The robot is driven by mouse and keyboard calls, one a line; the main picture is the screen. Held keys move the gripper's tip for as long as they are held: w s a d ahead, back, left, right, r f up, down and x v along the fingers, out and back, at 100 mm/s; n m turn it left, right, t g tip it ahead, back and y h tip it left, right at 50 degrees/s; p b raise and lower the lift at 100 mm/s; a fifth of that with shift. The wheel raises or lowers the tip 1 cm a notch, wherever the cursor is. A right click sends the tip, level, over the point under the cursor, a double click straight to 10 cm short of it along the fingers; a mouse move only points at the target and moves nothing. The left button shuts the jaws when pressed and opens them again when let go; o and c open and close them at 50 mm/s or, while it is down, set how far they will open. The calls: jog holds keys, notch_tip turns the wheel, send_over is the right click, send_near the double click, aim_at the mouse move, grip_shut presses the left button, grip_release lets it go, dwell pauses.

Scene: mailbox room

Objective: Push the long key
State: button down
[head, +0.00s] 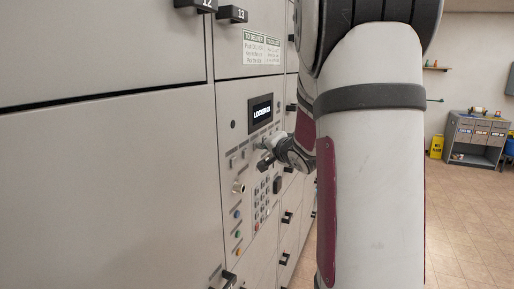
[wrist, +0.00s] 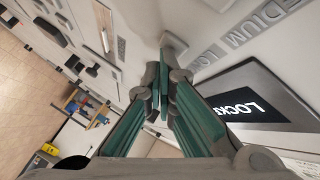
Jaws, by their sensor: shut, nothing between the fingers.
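The long key (wrist: 174,40) is a small grey key on the locker panel, next to lettering (wrist: 225,42) that reads in part "MEDIUM LON". In the wrist view it is just beyond my fingertips, and the fingers partly cover it. My gripper (wrist: 157,75) is shut and empty, its green-sided fingers together and pointing at the panel near the key. I cannot tell whether the tips touch the key. In the head view my gripper (head: 267,160) is at the panel (head: 229,185) below the screen, and the long key is hidden or too small to make out.
The lit screen (head: 261,112) reads "LOCKER" and is close to the fingers in the wrist view. Below are a keypad (head: 262,203) and coloured round buttons (head: 237,232). Locker doors with black handles surround the panel.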

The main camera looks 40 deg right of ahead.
jog(key=shift+s, duration=0.1)
jog(key=shift+s+d+p, duration=0.3)
jog(key=shift+s+p, duration=0.4)
jog(key=shift+p, duration=0.05)
jog(key=s+p, duration=0.1)
jog(key=s+d+p, duration=0.1)
jog(key=s, duration=0.1)
jog(key=s+d+p, duration=0.1)
jog(key=shift+s, duration=0.35)
dwell(0.8)
